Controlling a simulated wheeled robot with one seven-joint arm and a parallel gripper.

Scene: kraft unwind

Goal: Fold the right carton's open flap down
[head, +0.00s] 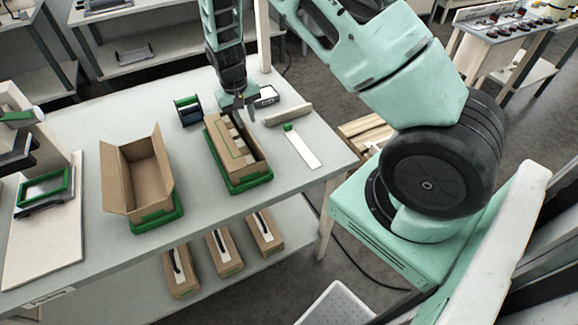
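The right carton (217,159) is a brown cardboard box seated in a green tray (250,184) on the table. Its top shows a brown panel along the left and pale stepped pieces along the middle. Which panel is the open flap is hard to tell at this size. My gripper (239,113) points down at the carton's far end, just above or at its rim; contact cannot be told. The fingers are small and dark, and their gap is unclear. The arm and gripper hide part of the carton's far edge.
A left carton (148,183) stands open in another green tray (158,222), its flaps up. A black-green holder (188,110), a small device (266,96), a beige bar (288,114) and a white strip (302,150) lie near the right carton. Several boxes sit on the lower shelf (120,300).

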